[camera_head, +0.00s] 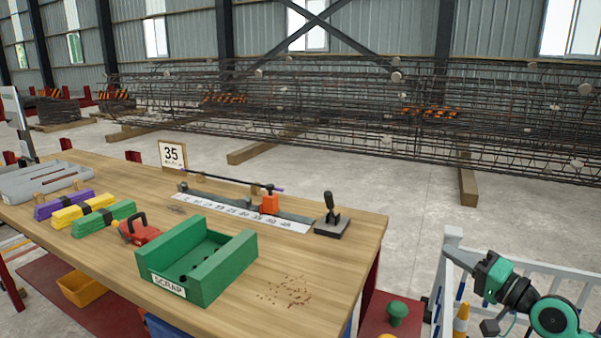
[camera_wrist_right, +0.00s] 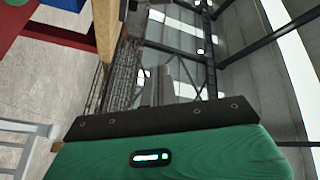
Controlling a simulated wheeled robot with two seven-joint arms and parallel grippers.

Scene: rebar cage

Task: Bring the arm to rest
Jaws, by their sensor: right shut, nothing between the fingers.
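My right arm shows at the lower right of the head view. Its right gripper (camera_head: 454,241) is shut and empty, held in the air to the right of the workbench (camera_head: 340,243), touching nothing that I can see. In the right wrist view the gripper's fingers (camera_wrist_right: 160,90) are together, above my green wrist housing. My left gripper is not in view.
A white railing (camera_head: 545,270) stands by my right arm. A rebar cage (camera_head: 350,110) lies behind.

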